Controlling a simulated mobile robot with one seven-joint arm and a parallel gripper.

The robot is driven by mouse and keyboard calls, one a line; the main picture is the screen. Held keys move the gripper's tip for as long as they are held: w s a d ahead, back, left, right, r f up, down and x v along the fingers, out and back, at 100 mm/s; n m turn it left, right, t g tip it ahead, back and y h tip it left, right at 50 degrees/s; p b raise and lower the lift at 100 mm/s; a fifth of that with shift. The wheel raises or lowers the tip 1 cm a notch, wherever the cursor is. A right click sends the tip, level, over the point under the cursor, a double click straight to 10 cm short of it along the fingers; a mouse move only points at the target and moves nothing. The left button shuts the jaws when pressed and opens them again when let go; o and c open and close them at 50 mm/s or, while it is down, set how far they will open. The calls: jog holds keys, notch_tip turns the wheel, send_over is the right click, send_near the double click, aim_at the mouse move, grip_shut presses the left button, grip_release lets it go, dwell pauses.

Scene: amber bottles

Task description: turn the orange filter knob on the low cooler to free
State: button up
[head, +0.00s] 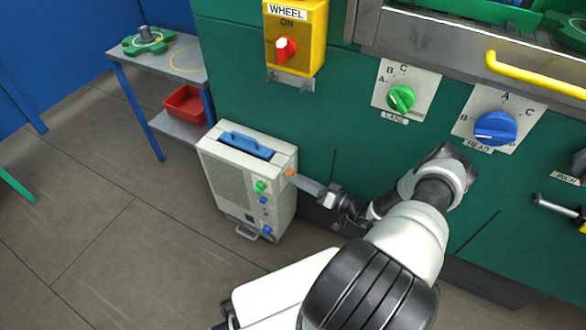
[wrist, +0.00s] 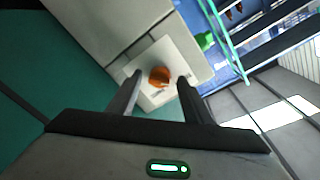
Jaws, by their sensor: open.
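The low cooler (head: 232,180) is a pale grey box with a blue top handle, standing on the floor against the green machine. Its orange filter knob (wrist: 159,77) sits on a white plate in the wrist view, between and just beyond my two fingers. In the head view only a bit of the orange knob (head: 290,173) shows at the tip of my gripper (head: 300,181). The wrist view shows my gripper (wrist: 157,92) open, one finger on each side of the knob, with gaps to both. The knob's label and the mark for free are not readable.
A green knob (head: 260,186) and blue knobs sit lower on the cooler's face. The green machine wall (head: 330,130) carries a yellow WHEEL box (head: 296,38), a green LANE knob and a blue HEAD knob. A side table (head: 175,62) stands left; floor is clear there.

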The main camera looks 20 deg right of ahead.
jog(key=shift+w+a, duration=0.25)
jog(key=shift+w, duration=0.05)
jog(key=c, duration=1)
jog(key=shift+c, duration=0.2)
